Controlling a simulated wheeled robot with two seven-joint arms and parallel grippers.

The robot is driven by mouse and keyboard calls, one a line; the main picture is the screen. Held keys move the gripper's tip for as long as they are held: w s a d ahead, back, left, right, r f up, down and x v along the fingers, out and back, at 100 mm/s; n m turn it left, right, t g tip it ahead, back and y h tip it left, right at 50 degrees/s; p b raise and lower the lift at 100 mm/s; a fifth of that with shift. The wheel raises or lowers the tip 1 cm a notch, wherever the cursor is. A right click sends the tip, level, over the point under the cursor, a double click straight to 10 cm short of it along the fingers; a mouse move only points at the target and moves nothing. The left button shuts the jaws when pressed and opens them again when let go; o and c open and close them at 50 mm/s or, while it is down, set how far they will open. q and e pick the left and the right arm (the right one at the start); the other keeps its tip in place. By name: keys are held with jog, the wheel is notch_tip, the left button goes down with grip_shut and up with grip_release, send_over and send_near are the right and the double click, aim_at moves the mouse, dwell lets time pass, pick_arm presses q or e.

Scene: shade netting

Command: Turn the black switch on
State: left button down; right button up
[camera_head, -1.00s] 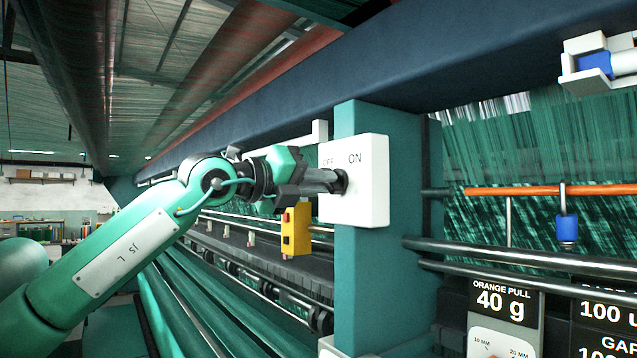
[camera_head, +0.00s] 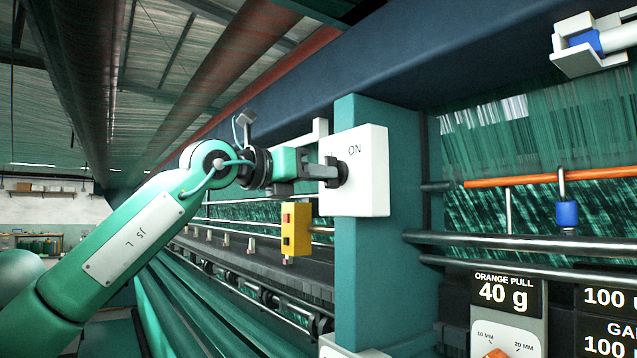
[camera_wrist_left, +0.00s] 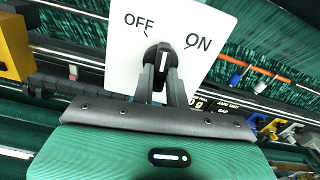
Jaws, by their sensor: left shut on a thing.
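The black switch (camera_wrist_left: 158,60) is a round knob with a white line, on a white panel (camera_head: 371,190) marked OFF and ON. In the left wrist view, the white line points roughly up, between the OFF mark at upper left and the ON mark at right. My left gripper (camera_head: 326,173) comes in from the left and is shut on the knob. Its two fingers (camera_wrist_left: 161,84) lie on either side of the knob. In the head view, the gripper hides part of the knob, and OFF is mostly covered. My right gripper is not in view.
The panel sits on a teal post (camera_head: 357,265). A yellow box (camera_head: 296,230) with red and black buttons hangs just below my left gripper. A dark blue beam (camera_head: 300,100) runs overhead. Dark rails (camera_head: 500,243) and an orange bar (camera_head: 540,177) lie to the right.

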pick_arm(q)
jog(key=shift+w+a+m, duration=0.1)
jog(key=shift+w+m, duration=0.05)
jog(key=shift+m, duration=4.95)
jog(key=c, duration=1.4)
grip_release()
